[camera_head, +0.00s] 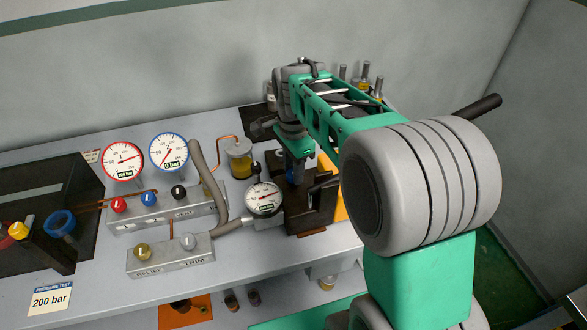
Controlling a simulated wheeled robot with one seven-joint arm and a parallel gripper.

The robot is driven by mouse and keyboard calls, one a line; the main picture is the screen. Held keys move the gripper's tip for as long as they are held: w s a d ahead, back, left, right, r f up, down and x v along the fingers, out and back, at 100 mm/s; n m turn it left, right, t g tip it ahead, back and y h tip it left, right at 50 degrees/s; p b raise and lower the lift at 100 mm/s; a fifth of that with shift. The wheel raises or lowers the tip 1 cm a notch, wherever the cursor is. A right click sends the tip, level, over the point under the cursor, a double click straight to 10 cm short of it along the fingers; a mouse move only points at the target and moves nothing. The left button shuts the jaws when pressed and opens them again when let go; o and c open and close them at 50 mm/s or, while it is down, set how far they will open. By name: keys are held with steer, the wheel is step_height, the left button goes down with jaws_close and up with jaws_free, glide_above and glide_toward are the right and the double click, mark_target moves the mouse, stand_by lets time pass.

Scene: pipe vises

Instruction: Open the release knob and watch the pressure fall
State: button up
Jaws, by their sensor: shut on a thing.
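My gripper (292,172) points down over a dark block (312,215) at the right of the bench. It is shut on a small blue part (291,178), probably a knob, mostly hidden by the fingers. I cannot read any label on it. A small white gauge (263,198) stands just left of the block, its needle blurred. A red-rimmed gauge (123,160) and a blue-rimmed gauge (168,151) stand further left. The red-rimmed needle points right; the blue-rimmed one reads about 0 bar.
A grey manifold (200,211) carries red, blue and black knobs. A lower block (150,264) carries an olive knob marked RELIEF (142,251) and a pale TRIM knob (188,242). A hose (205,175) bends between them. A card (49,298) reads 200 bar.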

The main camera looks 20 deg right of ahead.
steer(key=shift+n, duration=0.3)
jaws_close()
steer(key=n, duration=0.7)
steer(key=shift+n, duration=0.4)
steer(key=n, duration=0.4)
steer(key=shift+n, duration=2.1)
steer(key=o, duration=1.1)
jaws_free()
